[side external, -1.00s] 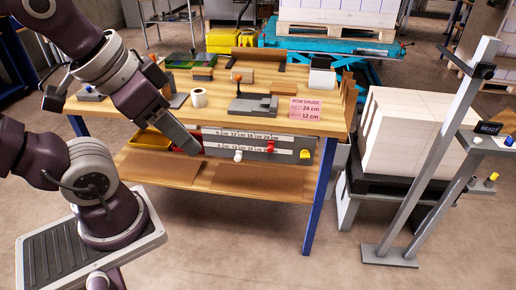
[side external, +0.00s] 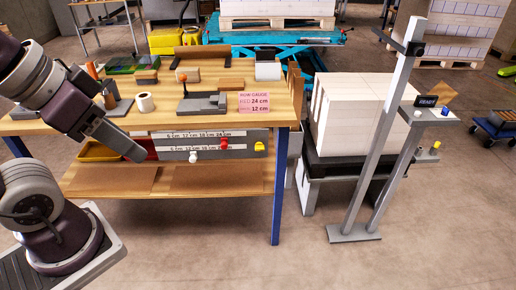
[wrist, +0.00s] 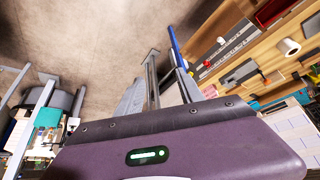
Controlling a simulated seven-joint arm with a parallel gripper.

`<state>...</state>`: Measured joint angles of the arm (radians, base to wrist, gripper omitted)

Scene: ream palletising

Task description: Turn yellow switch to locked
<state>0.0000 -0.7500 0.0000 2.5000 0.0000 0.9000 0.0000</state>
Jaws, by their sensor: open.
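In the side view, a small yellow knob (side external: 259,147) sits at the right end of the grey scale panel (side external: 175,154) under the bench top. A second small yellow piece (side external: 436,145) shows on the low ledge of the grey post stand at right. I cannot tell which one is the switch, and no locked marking is readable. My gripper (side external: 138,156) is open, in front of the panel's left part, well left of both yellow pieces. Its fingers are not distinct. In the wrist view my purple wrist housing fills the bottom.
A red knob (side external: 224,144) and a white knob (side external: 194,157) sit on the panel. The bench (side external: 150,122) carries blocks, a tape roll (side external: 145,102) and a pink note (side external: 254,103). A white stack (side external: 352,115) stands between bench and post (side external: 385,120). The front floor is clear.

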